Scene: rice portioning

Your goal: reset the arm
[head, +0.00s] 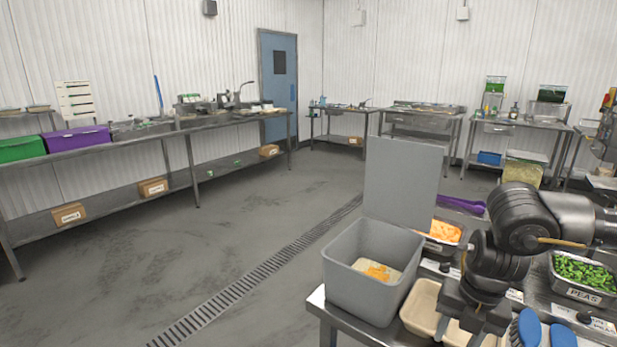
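My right arm comes in from the right, and its dark gripper (475,315) points down over the front of the near table. The gripper hangs above a tan tray (418,310), to the right of a grey bin (372,300). Its fingertips are dark and partly merge with what is behind them, so I cannot tell how far apart they are. I see no object clearly held. The grey bin stands open with its lid (400,185) upright behind it, and rice with orange pieces lies inside. My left arm and gripper are not in view.
A tray of orange pieces (445,231) and a purple handled tool (460,204) lie behind my arm. A tray of peas (582,275) is at the right. Blue oval items (545,330) lie at the front edge. The floor to the left is clear, with a drain grate (255,283).

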